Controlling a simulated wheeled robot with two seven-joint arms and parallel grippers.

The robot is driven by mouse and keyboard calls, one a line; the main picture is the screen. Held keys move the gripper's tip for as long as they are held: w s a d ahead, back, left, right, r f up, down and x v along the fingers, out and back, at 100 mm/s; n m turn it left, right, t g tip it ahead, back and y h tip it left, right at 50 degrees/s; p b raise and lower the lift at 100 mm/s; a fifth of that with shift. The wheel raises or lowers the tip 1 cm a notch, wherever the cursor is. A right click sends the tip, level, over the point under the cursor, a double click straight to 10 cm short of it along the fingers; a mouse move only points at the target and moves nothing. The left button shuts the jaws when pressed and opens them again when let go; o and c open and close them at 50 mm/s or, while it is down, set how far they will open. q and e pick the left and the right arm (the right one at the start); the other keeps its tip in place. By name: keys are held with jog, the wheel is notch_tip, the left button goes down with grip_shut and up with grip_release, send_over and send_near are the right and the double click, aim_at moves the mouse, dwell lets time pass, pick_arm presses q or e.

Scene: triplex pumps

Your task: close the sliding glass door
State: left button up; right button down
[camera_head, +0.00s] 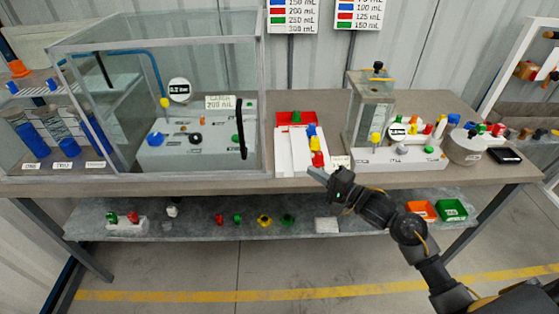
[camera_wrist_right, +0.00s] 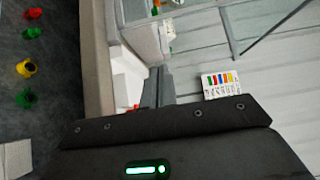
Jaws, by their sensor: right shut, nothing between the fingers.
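The large clear glass enclosure (camera_head: 262,60) stands on the left half of the bench, with a grey pump unit (camera_head: 185,155) behind its glass. A black upright bar, which looks like the door handle (camera_head: 241,130), is near the enclosure's right end. How far the sliding door stands open is hard to tell through the clear panes. My right gripper (camera_head: 318,174) is at the bench's front edge, right of the enclosure and apart from the handle. Its fingers are shut and empty; they also show in the right wrist view (camera_wrist_right: 158,88). My left gripper is not in view.
A red-and-white tray (camera_head: 283,150) with coloured parts lies behind my right gripper. A smaller glass-topped pump unit (camera_head: 370,110) stands to its right. A lower shelf (camera_head: 190,228) holds several small coloured parts. The floor in front is clear.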

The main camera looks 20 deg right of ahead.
jog(key=s+a+p+x, duration=0.1)
jog(key=a+p+x, duration=0.1)
jog(key=x, duration=1.1)
jog(key=shift+s, duration=0.25)
jog(key=shift+a, duration=0.15)
